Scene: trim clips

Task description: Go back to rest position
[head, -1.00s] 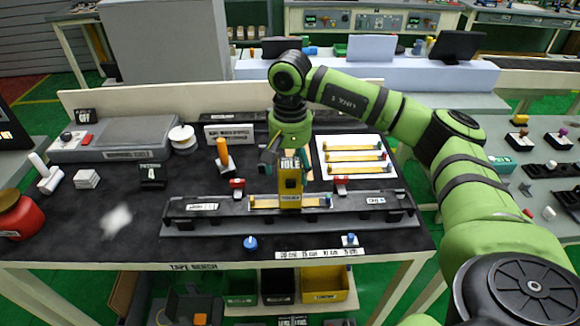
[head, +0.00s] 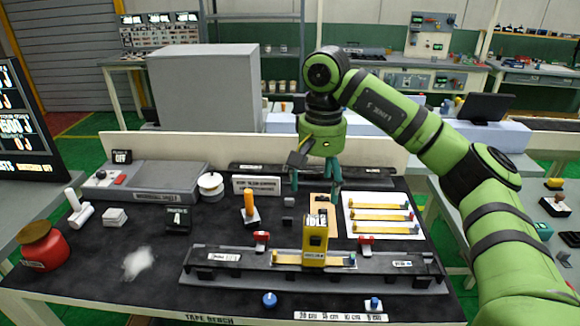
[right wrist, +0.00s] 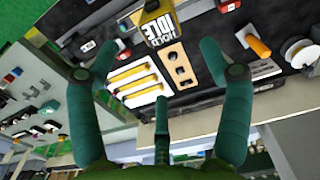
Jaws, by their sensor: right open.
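My right gripper (head: 316,187) hangs from the green arm, fingers pointing down, above the back part of the black bench top. Its teal fingers are spread and hold nothing; in the right wrist view (right wrist: 150,85) they stand apart with the bench beyond them. The yellow block marked IDLE (head: 315,243) stands on the dark rail fixture (head: 225,270), in front of and below the gripper, apart from it. A yellow strip (head: 287,259) lies in the fixture under the block. My left gripper is not in view.
A white sheet with several yellow strips (head: 383,214) lies to the right of the gripper. An orange-handled tool (head: 249,205), a white spool (head: 211,185) and a red jar (head: 43,247) stand to the left. A low pale wall (head: 125,146) runs along the bench's back.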

